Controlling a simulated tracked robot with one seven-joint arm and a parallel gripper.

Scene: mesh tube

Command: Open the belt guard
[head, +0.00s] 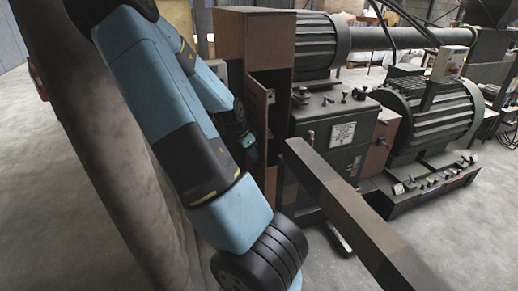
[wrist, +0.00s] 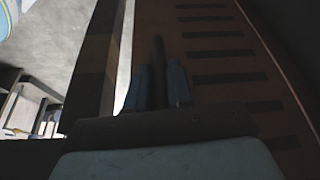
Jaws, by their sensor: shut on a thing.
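The belt guard is a tall brown housing (head: 255,40) beside the green machine in the head view. Its brown door (head: 258,115) stands ajar, with a small latch piece on its edge. In the wrist view the brown guard panel (wrist: 215,62) with dark slots fills the right half. My gripper (wrist: 158,75) is shut on a dark upright bar (wrist: 159,48), which looks like the guard's handle. In the head view my gripper (head: 247,148) is at the door's left side, partly hidden by my arm.
A thick pillar (head: 110,150) stands close on the left. A long beam (head: 350,215) crosses the front right. The green gearbox (head: 338,125) and motors (head: 425,110) stand to the right of the guard. Bare concrete floor (head: 470,220) lies at the right.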

